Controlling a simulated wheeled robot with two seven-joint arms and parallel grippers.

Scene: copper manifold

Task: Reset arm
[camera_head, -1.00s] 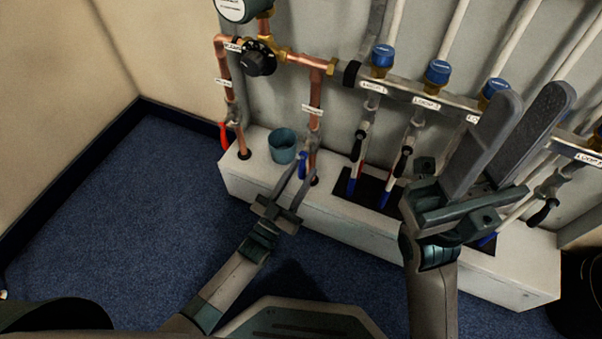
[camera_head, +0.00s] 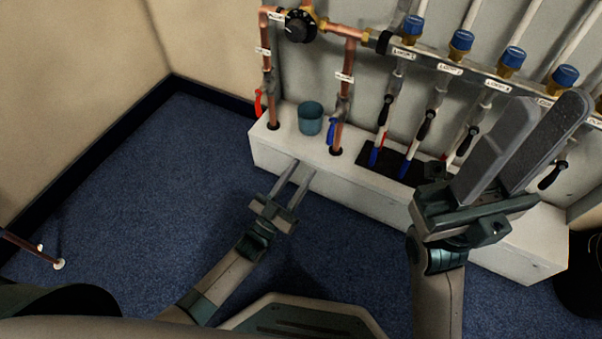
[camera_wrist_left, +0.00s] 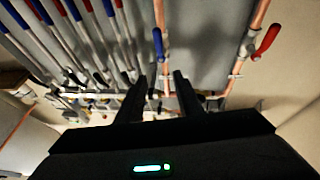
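My left gripper (camera_head: 292,184) is in front of the white ledge at the wall, its two fingers apart with nothing between them. In the left wrist view its dark fingers (camera_wrist_left: 160,98) also stand apart and empty, below the copper pipes. My right gripper (camera_head: 522,142) is at the right, large and close to the camera. Its two grey pads are apart, with no object visible between them. It hides part of the manifold and the ledge behind it.
The white ledge (camera_head: 290,160) carries a teal cup (camera_head: 311,118). Copper pipes with a red-handled valve (camera_head: 259,104) and a blue-handled valve (camera_head: 332,132) rise from it. The manifold bar (camera_head: 425,66) has several blue caps. A dark bin (camera_head: 582,285) is at right. Blue carpet (camera_head: 130,200) is open at left.

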